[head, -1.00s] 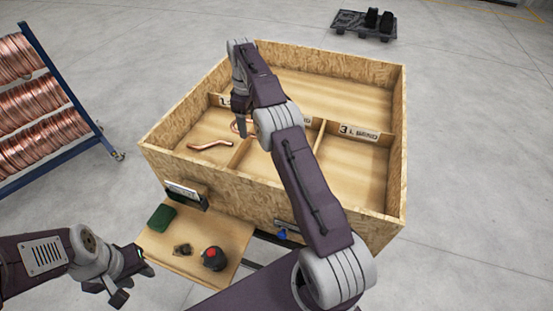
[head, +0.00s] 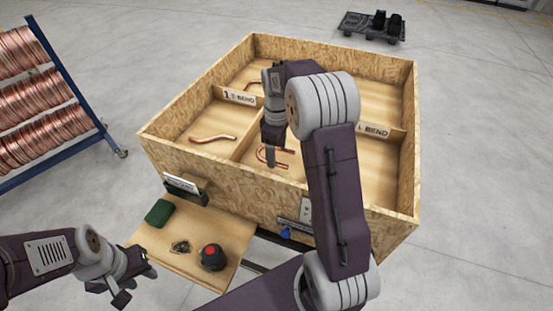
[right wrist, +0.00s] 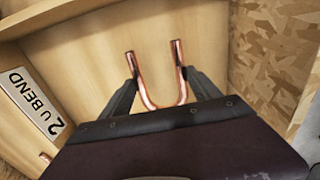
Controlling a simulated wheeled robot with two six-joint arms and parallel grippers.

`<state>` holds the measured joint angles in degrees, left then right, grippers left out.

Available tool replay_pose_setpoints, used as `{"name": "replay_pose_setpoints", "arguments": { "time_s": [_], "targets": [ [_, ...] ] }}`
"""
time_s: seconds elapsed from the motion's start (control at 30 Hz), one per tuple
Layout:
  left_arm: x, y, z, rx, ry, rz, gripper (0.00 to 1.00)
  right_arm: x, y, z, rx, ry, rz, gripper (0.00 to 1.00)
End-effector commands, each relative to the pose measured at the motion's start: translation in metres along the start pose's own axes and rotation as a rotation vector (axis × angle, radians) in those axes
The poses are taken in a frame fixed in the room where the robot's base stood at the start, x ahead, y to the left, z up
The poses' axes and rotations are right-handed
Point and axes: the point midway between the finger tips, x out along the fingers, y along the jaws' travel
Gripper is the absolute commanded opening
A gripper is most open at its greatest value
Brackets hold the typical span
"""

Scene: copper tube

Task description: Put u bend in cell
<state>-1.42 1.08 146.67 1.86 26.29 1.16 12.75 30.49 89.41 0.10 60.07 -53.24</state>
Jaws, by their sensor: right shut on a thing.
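A copper U bend (head: 274,155) is between the fingers of my right gripper (head: 270,150), in the middle front cell of the wooden crate (head: 210,205). In the right wrist view the U bend (right wrist: 147,97) sits between the jaws of the right gripper (right wrist: 156,95), its two open ends pointing away from the wrist. The label "2 U BEND" (right wrist: 33,103) is on the divider at left. I cannot tell whether the bend touches the cell floor. My left gripper (head: 133,285) is open and empty, in front of the small shelf.
A copper S bend (head: 213,138) lies in the left cell, labelled "1 S BEND" (head: 239,97). Another copper piece (head: 250,87) lies in the back compartment. The right cell, labelled "L BEND" (head: 374,130), looks empty where visible. The shelf (head: 215,228) holds small items.

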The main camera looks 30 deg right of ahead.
Motion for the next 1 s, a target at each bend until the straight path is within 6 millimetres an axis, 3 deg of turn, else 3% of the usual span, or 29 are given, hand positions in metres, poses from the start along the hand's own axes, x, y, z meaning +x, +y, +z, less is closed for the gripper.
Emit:
{"name": "replay_pose_setpoints", "arguments": {
  "time_s": [0.07,0.3,0.67,0.7,0.77,1.0],
  "targets": [
    [-0.001,0.000,0.000,0.000,0.000,0.000,0.36,0.002,0.000,0.000,0.000,0.000,0.000,0.30],
    [-0.011,0.000,-0.001,0.000,0.000,0.000,0.36,0.037,0.000,0.000,0.000,-0.001,-0.001,0.30],
    [-0.008,0.000,-0.001,0.000,0.000,0.000,0.36,0.044,0.000,0.000,0.000,0.000,0.000,0.30],
    [-0.008,0.000,-0.001,0.000,0.000,0.000,0.36,0.044,0.000,0.000,0.000,0.000,0.000,0.77],
    [-0.009,0.000,-0.001,0.000,0.000,0.000,0.36,0.043,0.000,0.000,0.000,0.000,0.000,0.94],
    [-0.009,0.000,-0.001,0.000,0.000,0.000,0.36,0.043,0.000,0.000,0.000,0.000,0.000,0.94]
  ]
}}
